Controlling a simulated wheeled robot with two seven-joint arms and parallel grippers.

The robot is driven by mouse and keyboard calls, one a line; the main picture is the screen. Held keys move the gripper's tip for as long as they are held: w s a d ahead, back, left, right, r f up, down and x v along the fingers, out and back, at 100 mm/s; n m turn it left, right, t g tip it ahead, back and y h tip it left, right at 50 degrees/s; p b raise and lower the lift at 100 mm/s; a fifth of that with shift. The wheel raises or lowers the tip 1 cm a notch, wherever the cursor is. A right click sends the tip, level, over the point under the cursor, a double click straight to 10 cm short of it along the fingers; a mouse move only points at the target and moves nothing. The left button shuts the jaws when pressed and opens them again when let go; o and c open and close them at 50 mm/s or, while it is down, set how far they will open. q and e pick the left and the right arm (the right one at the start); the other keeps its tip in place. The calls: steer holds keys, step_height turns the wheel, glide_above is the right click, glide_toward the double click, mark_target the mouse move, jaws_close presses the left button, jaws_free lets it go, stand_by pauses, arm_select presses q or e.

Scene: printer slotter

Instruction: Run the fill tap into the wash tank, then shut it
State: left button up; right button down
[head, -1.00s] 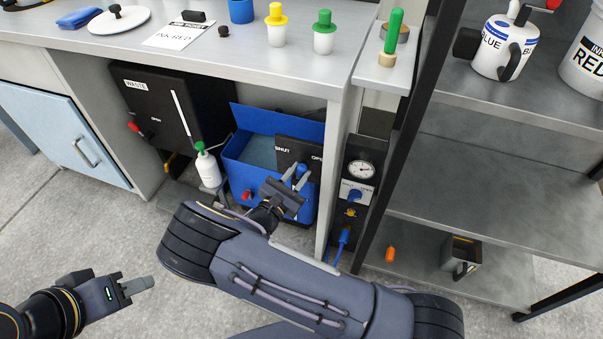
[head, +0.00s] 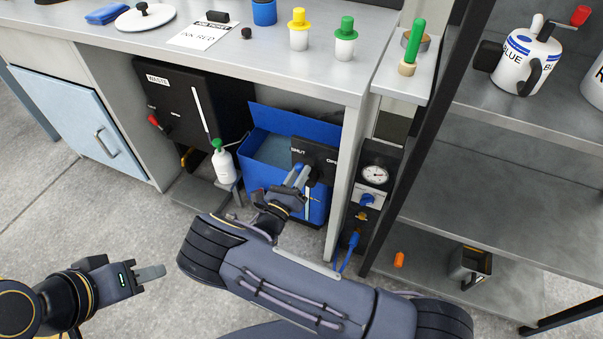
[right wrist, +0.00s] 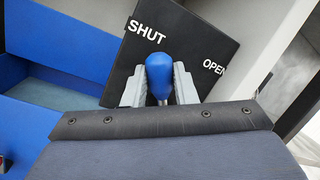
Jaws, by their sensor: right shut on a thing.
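The blue wash tank (head: 250,176) sits under the bench, its lid raised at the back and a flat grey-blue surface inside. A black plate (head: 318,152) marked SHUT and OPEN stands over its right part. My right gripper (head: 297,176) is shut on the blue tap handle (right wrist: 160,72) in front of this plate. In the right wrist view the handle's knob lies between both fingers, nearer the word SHUT than OPEN. The spout and any stream are not visible. My left gripper (head: 150,273) is low over the floor at left, seen side-on, away from everything.
A black waste box (head: 175,100) and a white bottle with a green cap (head: 222,163) are left of the tank. A gauge panel (head: 375,176) stands right of the bench leg. Shelves (head: 480,205) fill the right. The floor at left is clear.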

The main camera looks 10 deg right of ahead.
steer(key=shift+a+f+n, duration=0.1)
steer(key=shift+f+n, duration=0.1)
steer(key=shift+n, duration=0.3)
steer(key=c, duration=1.2)
jaws_free()
steer(key=shift+o, duration=0.2)
steer(key=shift+w, duration=0.1)
steer(key=v, duration=0.8)
steer(key=shift+p, duration=0.45)
steer(key=shift+r, duration=0.1)
